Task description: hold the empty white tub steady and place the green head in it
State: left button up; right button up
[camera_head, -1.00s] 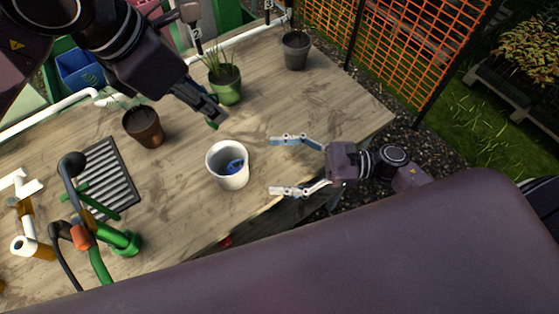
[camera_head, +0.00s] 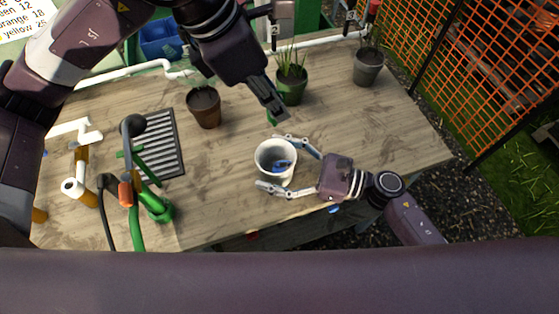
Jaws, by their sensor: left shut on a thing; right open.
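The white tub (camera_head: 261,164) stands upright near the front edge of the wooden table, with a blue item (camera_head: 280,165) inside it. My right gripper (camera_head: 269,161) is open, with one finger at the tub's far side and one at its near side; I cannot tell whether they touch it. My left gripper (camera_head: 275,107) is above and behind the tub, shut on the green head (camera_head: 272,117). Only a small green part of the head shows at the fingertips.
A ridged dark tray (camera_head: 165,145) and a green stand with hoses (camera_head: 153,205) are at left. The table's right part is clear.

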jog(key=shift+c, duration=0.4)
jog(key=c, duration=1.2)
pick_arm(q)
send_near(275, 144)
jog(key=shift+s+d+f, duration=0.7)
jog(key=shift+d+f, duration=0.05)
jog(key=shift+d, duration=0.2)
jog(key=shift+s+d+f, duration=0.7)
jog(key=shift+d+f, duration=0.05)
jog(key=shift+d, duration=0.15)
jog(key=o, duration=0.9)
jog(key=v, duration=1.2)
jog(key=shift+r, duration=0.1)
jog(key=shift+d, duration=0.1)
